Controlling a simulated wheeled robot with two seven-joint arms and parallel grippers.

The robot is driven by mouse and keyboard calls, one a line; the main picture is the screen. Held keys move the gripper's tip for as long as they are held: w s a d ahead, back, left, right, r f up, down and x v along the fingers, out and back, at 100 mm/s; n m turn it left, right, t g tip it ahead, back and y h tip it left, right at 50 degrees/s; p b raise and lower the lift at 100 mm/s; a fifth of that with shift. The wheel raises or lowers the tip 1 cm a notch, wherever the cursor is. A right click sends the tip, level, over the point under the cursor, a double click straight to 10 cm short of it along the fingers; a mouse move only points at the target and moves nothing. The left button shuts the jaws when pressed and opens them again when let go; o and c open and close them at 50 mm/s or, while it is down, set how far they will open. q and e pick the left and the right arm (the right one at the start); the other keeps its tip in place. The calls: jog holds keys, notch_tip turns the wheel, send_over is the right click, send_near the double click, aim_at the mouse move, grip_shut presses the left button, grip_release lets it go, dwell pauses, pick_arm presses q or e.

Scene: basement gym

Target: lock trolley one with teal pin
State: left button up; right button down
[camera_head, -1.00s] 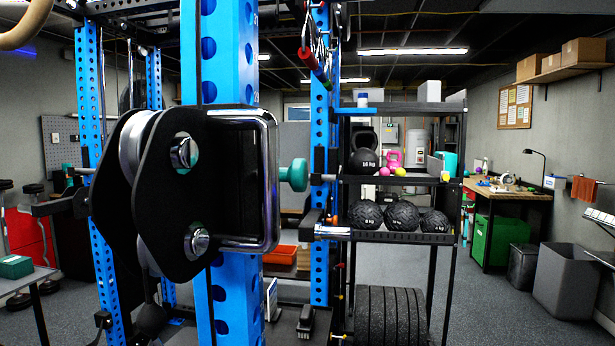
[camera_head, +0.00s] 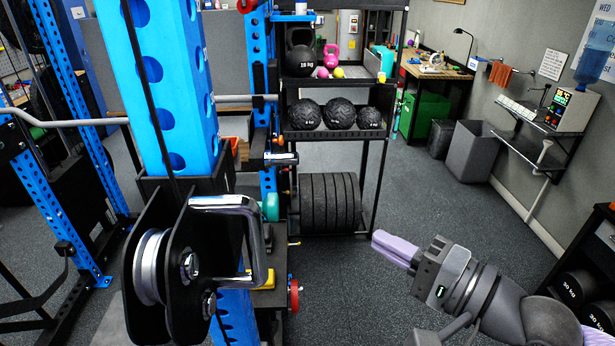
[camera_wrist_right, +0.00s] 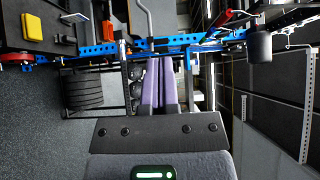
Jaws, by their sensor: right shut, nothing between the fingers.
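The trolley (camera_head: 172,262), black side plates around a grey pulley wheel with a chrome loop bracket (camera_head: 256,262), sits at the blue upright (camera_head: 175,100) in the lower left of the head view. I cannot read a number on it. The teal pin's round knob (camera_head: 271,207) shows just right of the bracket; its shaft is hidden, so I cannot tell how far it is in. My right gripper (camera_head: 384,244), with lilac fingers, is shut and empty, well right of the knob and apart from it. Its fingers also show in the right wrist view (camera_wrist_right: 160,80). My left gripper is out of view.
A black rack (camera_head: 335,135) with medicine balls and kettlebells stands behind, with upright plates (camera_head: 329,202) below. A red knob (camera_head: 294,296) and a yellow block (camera_head: 264,279) sit low by the upright. Open floor (camera_head: 400,190) lies between rack and right wall.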

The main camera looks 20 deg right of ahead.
jog(key=s+a+p+x, duration=0.1)
jog(key=p+x, duration=0.3)
jog(key=x, duration=0.8)
jog(key=shift+a+p, duration=0.35)
jog(key=shift+a, duration=0.55)
jog(key=shift+w+f, duration=0.1)
jog(key=shift+f, duration=0.1)
jog(key=shift+r, duration=0.1)
